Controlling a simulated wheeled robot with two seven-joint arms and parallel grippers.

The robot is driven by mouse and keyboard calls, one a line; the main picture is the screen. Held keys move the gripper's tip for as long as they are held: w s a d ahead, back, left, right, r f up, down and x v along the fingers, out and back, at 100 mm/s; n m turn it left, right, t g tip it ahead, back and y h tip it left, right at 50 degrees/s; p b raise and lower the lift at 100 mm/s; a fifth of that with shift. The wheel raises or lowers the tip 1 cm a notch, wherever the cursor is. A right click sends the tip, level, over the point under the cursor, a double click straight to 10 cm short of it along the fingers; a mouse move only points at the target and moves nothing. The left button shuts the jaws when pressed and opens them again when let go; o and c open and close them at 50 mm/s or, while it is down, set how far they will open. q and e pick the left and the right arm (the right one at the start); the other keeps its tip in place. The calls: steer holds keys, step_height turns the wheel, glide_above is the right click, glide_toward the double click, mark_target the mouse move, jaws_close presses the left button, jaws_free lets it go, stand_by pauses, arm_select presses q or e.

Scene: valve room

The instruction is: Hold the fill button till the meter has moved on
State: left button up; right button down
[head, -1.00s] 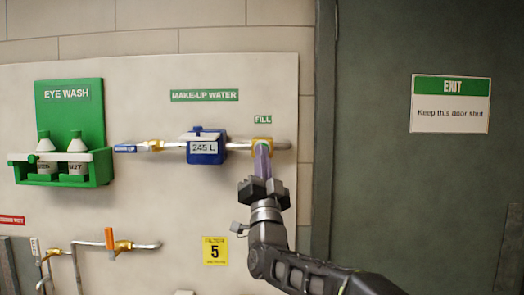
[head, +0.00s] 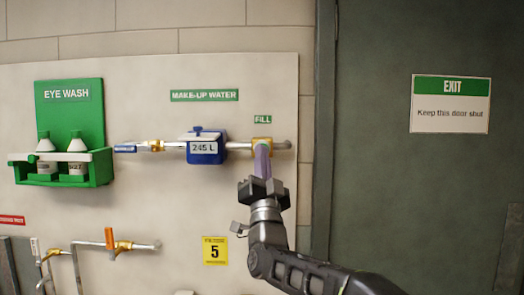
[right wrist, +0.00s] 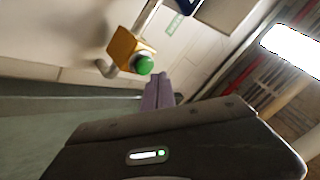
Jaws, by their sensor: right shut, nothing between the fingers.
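The blue meter (head: 203,148) sits on the make-up water pipe and reads 245 L. To its right, under the FILL label (head: 262,119), is the yellow fill valve block (head: 262,140). The round green fill button (right wrist: 144,65) on the block shows in the right wrist view; in the head view my fingers hide it. My right gripper (head: 262,148) is shut and empty, its purple fingers (right wrist: 158,92) pointing up at the block. In the wrist view the fingertips are close beside the button; I cannot tell whether they touch it. My left gripper is not in view.
A green eye wash station (head: 70,130) with two bottles is on the panel at left. An orange-handled valve (head: 110,240) and pipes are below. A yellow number 5 sign (head: 215,250) is near my right arm. A dark door (head: 420,200) stands at right.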

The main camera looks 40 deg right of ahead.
steer(key=shift+w, duration=0.1)
steer(key=shift+w+d+b, duration=0.25)
steer(key=shift+b, duration=0.15)
steer(key=shift+w+d, duration=0.35)
steer(key=shift+w, duration=0.1)
stand_by(1.1)
stand_by(0.7)
steer(key=shift+s+a+b, duration=0.6)
steer(key=shift+s+b, duration=0.15)
steer(key=shift+b, duration=0.5)
steer(key=shift+s, duration=0.1)
